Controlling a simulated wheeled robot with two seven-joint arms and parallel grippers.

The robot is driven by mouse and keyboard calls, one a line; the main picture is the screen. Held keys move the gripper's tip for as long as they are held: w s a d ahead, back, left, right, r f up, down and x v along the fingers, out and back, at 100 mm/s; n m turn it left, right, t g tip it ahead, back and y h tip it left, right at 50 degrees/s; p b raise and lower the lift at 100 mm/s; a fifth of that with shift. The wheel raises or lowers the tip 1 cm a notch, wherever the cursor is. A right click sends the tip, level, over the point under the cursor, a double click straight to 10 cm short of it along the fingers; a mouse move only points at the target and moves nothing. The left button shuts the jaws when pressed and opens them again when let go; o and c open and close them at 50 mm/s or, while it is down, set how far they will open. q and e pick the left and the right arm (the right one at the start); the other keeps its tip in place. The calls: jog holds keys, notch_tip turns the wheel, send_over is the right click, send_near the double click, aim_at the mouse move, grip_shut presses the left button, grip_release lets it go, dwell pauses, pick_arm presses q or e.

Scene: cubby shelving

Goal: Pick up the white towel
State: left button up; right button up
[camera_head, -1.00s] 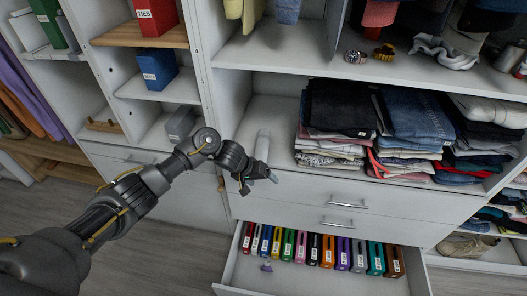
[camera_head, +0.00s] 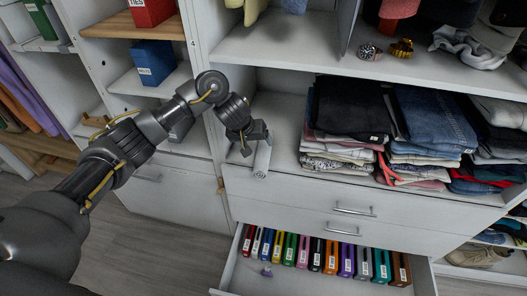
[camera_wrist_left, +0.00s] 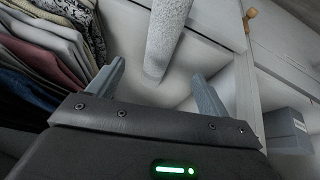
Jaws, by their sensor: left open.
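The white towel (camera_head: 262,160) is a rolled cylinder on the shelf, left of the folded clothes, its near end by the shelf's front edge. In the left wrist view the towel (camera_wrist_left: 165,35) runs from the top edge down toward the space between the finger tips. My left gripper (camera_head: 252,140) is at the far part of the towel in the head view and hides some of it. Its two fingers (camera_wrist_left: 161,80) are spread apart in the wrist view, with no grip on the towel. My right gripper is in neither view.
Folded clothes stacks (camera_head: 340,130) stand right of the towel, with free shelf room between. The side panel (camera_head: 222,135) is close on the left. An open drawer (camera_head: 300,280) with several coloured boxes juts out below. A watch (camera_head: 368,52) lies on the shelf above.

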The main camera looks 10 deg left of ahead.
aim_at(260, 152)
pick_arm(q)
jog(key=b+x, duration=0.1)
jog(key=x, duration=0.3)
jog(key=shift+f, duration=0.2)
jog(key=shift+w+f, duration=0.15)
jog(key=shift+f, duration=0.1)
jog(key=shift+w+f, duration=0.1)
jog(key=shift+f, duration=0.3)
jog(key=b+x, duration=0.1)
jog(key=x, duration=0.3)
jog(key=shift+w+f, duration=0.1)
jog(key=shift+w, duration=0.05)
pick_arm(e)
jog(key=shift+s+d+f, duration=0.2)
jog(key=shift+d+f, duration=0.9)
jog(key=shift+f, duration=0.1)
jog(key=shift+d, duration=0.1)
pick_arm(q)
jog(key=c, duration=1.1)
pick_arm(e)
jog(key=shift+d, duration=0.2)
